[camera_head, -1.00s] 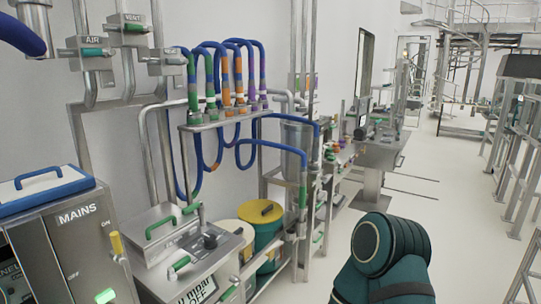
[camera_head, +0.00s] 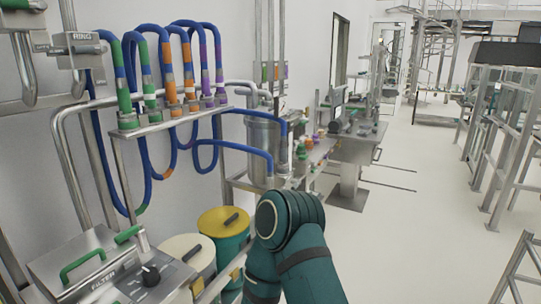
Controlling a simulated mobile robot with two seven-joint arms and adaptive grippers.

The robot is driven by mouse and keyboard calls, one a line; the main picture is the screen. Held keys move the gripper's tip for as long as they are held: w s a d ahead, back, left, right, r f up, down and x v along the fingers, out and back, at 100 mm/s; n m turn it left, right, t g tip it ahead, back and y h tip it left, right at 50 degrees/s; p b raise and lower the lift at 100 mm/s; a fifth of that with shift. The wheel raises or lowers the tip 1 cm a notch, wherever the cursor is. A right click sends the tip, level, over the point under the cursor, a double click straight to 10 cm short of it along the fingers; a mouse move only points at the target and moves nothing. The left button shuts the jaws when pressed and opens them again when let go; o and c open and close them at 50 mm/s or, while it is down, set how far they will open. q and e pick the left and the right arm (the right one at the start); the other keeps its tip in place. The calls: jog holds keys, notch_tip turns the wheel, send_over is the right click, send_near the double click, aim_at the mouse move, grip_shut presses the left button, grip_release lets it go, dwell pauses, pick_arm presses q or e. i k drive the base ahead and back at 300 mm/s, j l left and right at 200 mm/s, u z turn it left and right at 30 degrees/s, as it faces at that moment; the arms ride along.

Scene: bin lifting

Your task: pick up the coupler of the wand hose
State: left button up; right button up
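Several blue hoses (camera_head: 199,28) hang in loops from a steel rack (camera_head: 153,129) on the left wall. Their ends carry coloured couplers standing in the rack: green (camera_head: 147,88), orange (camera_head: 171,85) and purple (camera_head: 206,80). I cannot tell which belongs to the wand hose. Two blue hoses (camera_head: 240,148) run right from the rack to fittings by a steel vessel (camera_head: 263,140). One of my arms, dark teal, rises at the bottom centre, in front of the vessel's stand. Neither gripper is in view.
A steel filter unit (camera_head: 95,268) with green handles stands at lower left. A yellow-lidded green drum (camera_head: 224,222) and a white drum (camera_head: 188,252) stand beside it. A workbench (camera_head: 352,150) is farther back. The pale floor (camera_head: 410,240) at right is open, bordered by metal frames (camera_head: 505,150).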

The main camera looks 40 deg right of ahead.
aim_at(283, 162)
jog(key=i+l+u, duration=0.1)
jog(key=l, duration=0.2)
jog(key=i+l, duration=0.2)
jog(key=l, duration=0.15)
jog(key=i+l+u, duration=0.15)
jog(key=l, duration=0.15)
jog(key=i+l, duration=0.15)
jog(key=l, duration=0.25)
jog(key=i+l, duration=0.15)
jog(key=l, duration=0.2)
jog(key=i+l, duration=0.15)
jog(key=l, duration=0.25)
jog(key=i+l, duration=0.15)
jog(key=l, duration=0.2)
jog(key=i+l, duration=0.15)
jog(key=l, duration=0.25)
jog(key=j+u, duration=0.05)
